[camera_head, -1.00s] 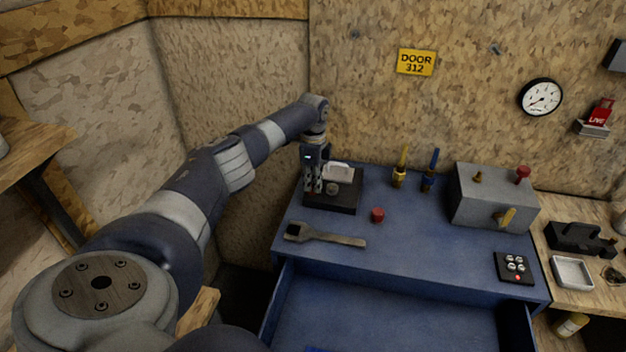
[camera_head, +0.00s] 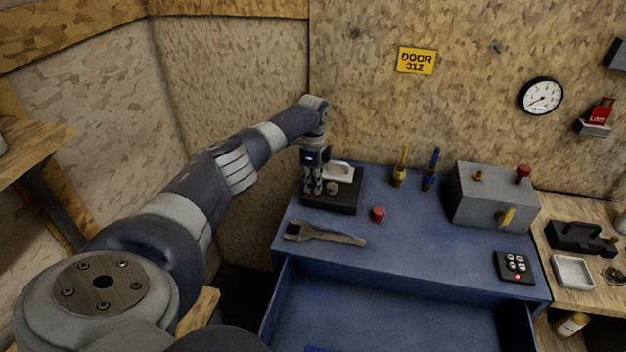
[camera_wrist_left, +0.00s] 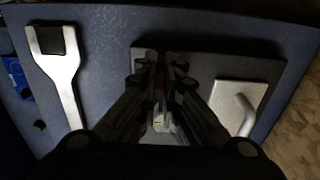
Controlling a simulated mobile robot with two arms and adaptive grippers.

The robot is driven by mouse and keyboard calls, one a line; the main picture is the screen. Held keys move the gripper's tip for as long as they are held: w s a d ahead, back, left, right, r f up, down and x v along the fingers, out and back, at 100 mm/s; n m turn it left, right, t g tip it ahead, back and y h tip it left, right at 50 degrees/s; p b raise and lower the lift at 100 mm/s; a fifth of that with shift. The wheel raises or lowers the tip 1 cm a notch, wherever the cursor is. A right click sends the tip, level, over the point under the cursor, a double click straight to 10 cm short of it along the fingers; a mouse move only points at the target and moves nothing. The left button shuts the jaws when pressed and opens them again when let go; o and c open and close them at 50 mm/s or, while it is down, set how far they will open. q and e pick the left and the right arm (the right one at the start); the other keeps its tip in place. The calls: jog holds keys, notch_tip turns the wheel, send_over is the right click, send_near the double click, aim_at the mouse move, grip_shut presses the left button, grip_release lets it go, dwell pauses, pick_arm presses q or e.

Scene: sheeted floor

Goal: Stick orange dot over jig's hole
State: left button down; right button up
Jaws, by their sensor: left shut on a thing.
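The jig (camera_head: 345,206) is a dark block at the back left of the blue bench top. It carries a pale part with a handle (camera_head: 342,172) and a small round metal post (camera_head: 332,187). In the left wrist view the jig's dark plate (camera_wrist_left: 205,62) lies beneath my fingers. My left gripper (camera_head: 313,192) points down at the jig's left part, its fingertips close to the surface. The wrist view shows the fingers (camera_wrist_left: 160,68) nearly together, with a small reddish-orange sliver between them. I cannot make out the hole or whether the tips touch the jig.
Yellow (camera_head: 401,170) and blue (camera_head: 430,172) tools stand behind, left of a grey box (camera_head: 494,197). A button pad (camera_head: 514,267) is at right. An open drawer (camera_head: 395,315) is below.

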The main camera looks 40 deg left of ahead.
pick_arm(q)
jog(key=c, duration=1.7)
grip_release()
notch_tip(320, 180, up, 12)
